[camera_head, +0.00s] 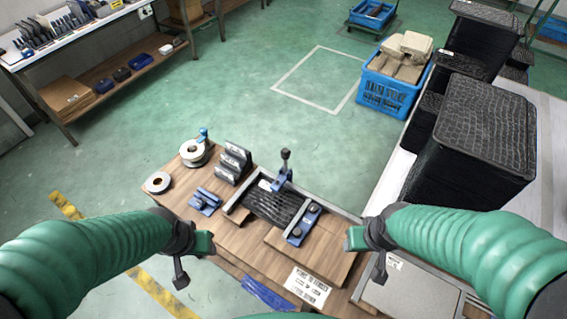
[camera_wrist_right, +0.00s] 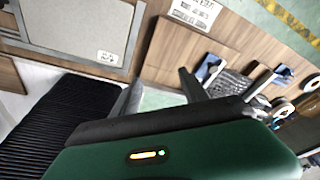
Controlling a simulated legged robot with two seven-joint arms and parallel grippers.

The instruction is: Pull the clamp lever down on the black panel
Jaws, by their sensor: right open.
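The black panel (camera_head: 268,206) lies in a metal frame on the wooden table. A blue clamp (camera_head: 281,182) stands at its far edge, with its dark-knobbed lever (camera_head: 285,158) pointing up. A second blue clamp piece (camera_head: 303,226) lies along the panel's right side. In the right wrist view the panel (camera_wrist_right: 232,86) appears small and partly hidden by my gripper. My right gripper (camera_wrist_right: 160,95) is open and empty, right of the panel and apart from it. My left gripper (camera_head: 193,257) is at the table's left front side, apart from the panel; its fingers are not clear.
Tape rolls (camera_head: 194,153), a rack of dark blocks (camera_head: 234,160) and a small blue fixture (camera_head: 205,201) stand left of the panel. A paper label (camera_head: 307,286) lies in front. Stacked black panels (camera_head: 484,125) and a blue crate (camera_head: 390,88) are at the right.

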